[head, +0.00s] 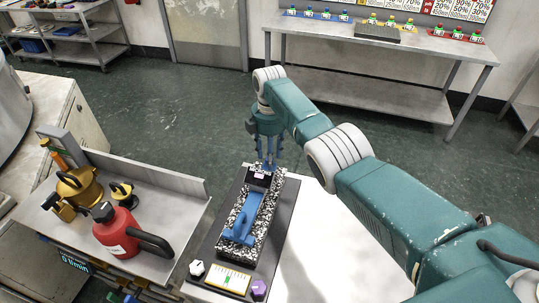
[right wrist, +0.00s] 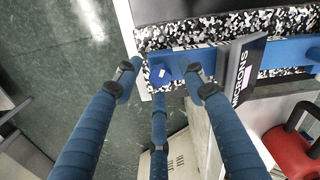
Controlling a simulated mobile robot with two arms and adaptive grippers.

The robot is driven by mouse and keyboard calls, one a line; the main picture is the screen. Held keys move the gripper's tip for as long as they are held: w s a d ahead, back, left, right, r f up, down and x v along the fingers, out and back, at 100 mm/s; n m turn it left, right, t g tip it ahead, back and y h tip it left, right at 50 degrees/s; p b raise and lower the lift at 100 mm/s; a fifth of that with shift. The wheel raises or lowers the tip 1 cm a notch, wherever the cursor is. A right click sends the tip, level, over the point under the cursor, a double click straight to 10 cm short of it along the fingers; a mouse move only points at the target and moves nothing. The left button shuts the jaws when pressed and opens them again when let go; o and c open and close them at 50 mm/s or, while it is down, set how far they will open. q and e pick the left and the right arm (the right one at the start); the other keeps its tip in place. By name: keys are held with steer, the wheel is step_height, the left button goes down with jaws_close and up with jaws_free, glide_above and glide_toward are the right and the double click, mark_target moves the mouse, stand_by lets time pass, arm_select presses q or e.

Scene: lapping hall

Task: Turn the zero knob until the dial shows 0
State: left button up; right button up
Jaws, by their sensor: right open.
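A blue gauge (head: 241,222) lies on a black-and-white speckled block (head: 271,213). The dial box (head: 259,178), dark with a pale label, stands at its far end. In the right wrist view the dial box (right wrist: 241,72) reads "MICRONS" and its reading is not legible. A blue end piece with a small white mark, perhaps the zero knob (right wrist: 160,73), sticks out behind the box. My right gripper (head: 267,163) points down over that far end. In the wrist view its blue fingers are spread open around the end piece, apparently empty. My left gripper is not in view.
The block rests on a dark mat (head: 208,253) with a white knob (head: 196,268), a yellow-edged scale card (head: 228,280) and a purple knob (head: 259,288) at its near edge. A red can (head: 117,232) and brass fixtures (head: 78,188) stand on the left cart.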

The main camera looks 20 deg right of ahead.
step_height(320, 180, up, 12)
stand_by(0.5)
steer(key=shift+f, duration=0.1)
